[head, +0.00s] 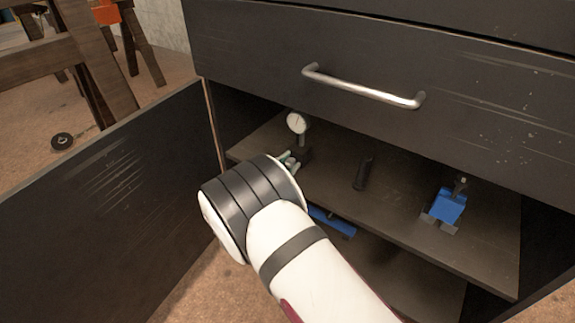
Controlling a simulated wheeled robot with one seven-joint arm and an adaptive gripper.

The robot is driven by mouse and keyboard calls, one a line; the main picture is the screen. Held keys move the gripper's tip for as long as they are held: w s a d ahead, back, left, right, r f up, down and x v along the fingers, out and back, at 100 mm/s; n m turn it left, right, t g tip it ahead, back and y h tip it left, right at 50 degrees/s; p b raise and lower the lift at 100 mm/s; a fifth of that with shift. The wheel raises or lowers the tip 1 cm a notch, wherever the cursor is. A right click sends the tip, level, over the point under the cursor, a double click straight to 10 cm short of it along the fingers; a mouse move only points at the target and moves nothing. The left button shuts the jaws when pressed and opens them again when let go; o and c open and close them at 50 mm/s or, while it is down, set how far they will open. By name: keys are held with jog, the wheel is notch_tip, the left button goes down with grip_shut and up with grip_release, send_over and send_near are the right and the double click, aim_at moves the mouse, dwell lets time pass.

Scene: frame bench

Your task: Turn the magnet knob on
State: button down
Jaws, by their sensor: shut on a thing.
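A dial gauge with a round white face (296,122) stands upright on a dark magnetic base (304,154), on the cabinet's upper shelf near its left end. My gripper (290,161) reaches in from the front, with its fingers at the near left side of the base. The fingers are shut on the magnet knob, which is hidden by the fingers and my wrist. Whether the knob points to on or off cannot be seen.
On the shelf (330,185), a black cylinder (363,173) and a blue clamp-like tool (446,207) stand to the right. A blue object (333,222) lies below. The drawer with a metal handle (363,88) is above; the open door (110,200) is left.

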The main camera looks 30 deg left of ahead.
jog(key=shift+m, duration=1.2)
jog(key=c, duration=1.3)
grip_release()
jog(key=shift+f, duration=0.1)
